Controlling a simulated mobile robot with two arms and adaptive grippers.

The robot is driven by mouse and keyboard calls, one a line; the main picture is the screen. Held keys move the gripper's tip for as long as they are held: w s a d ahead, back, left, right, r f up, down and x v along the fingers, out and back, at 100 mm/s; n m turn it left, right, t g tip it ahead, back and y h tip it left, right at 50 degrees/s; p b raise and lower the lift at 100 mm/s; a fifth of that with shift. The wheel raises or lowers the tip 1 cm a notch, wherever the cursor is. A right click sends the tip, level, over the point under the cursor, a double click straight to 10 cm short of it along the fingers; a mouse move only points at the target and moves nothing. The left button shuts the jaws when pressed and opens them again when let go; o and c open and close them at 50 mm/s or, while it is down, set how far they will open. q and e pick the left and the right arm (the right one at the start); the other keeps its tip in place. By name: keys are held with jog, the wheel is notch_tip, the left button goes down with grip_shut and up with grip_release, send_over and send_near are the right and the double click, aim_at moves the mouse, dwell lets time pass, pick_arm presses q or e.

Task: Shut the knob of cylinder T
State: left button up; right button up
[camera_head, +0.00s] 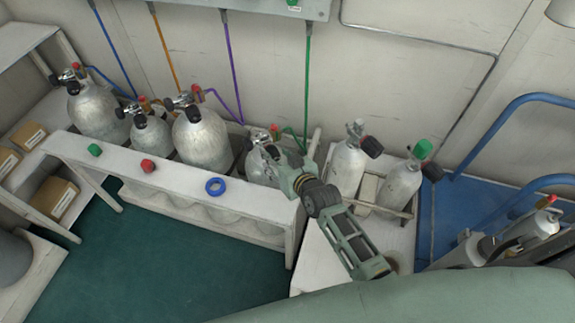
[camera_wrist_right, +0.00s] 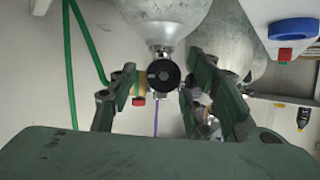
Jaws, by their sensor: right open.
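Several grey cylinders with valves stand in the white rack. My right gripper (camera_head: 279,164) reaches the rightmost one (camera_head: 257,168), which stands by the green hose and is partly hidden behind the gripper. In the right wrist view a round black knob (camera_wrist_right: 163,74) sits on the valve below a cylinder's neck (camera_wrist_right: 160,30), as that view is turned over. The open fingers of the right gripper (camera_wrist_right: 160,90) stand on both sides of this knob, with gaps showing. I cannot read which cylinder is marked T. My left gripper is not in view.
Other racked cylinders (camera_head: 203,140) stand to the left. Green, red and blue (camera_head: 215,187) caps or rings lie on the rack's front ledge (camera_head: 255,205). Two more cylinders (camera_head: 347,168) stand in a holder at right. Blue rails (camera_head: 500,125) and a green hose (camera_head: 307,80) are nearby.

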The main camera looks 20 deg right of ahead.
jog(key=v, duration=1)
jog(key=shift+s+r, duration=0.15)
jog(key=shift+s, duration=0.1)
jog(key=shift+d, duration=0.1)
